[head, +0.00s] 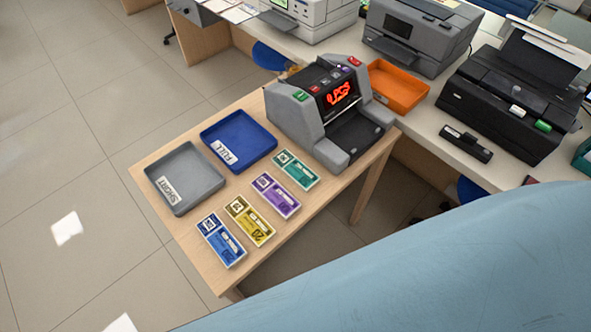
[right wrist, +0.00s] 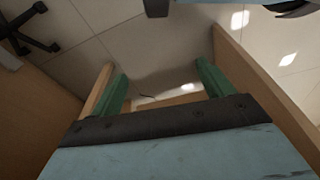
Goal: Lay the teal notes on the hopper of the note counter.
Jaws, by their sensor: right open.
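The teal notes (head: 295,169) lie flat on the small wooden table, in front of the grey note counter (head: 290,112). They are the end bundle of a row, nearest the counter. The counter has a lit red display and a dark recess at its front; I cannot clearly make out the hopper. My right gripper (right wrist: 165,88) shows in the right wrist view with its two green-padded fingers apart and nothing between them. It is not visible in the head view. My left gripper is in neither view.
Purple (head: 275,195), yellow (head: 249,221) and blue notes (head: 221,240) lie in the same row. A grey tray (head: 161,205) and a blue tray (head: 269,153) sit behind them. An orange tray (head: 418,102) and printers stand on the long counter behind.

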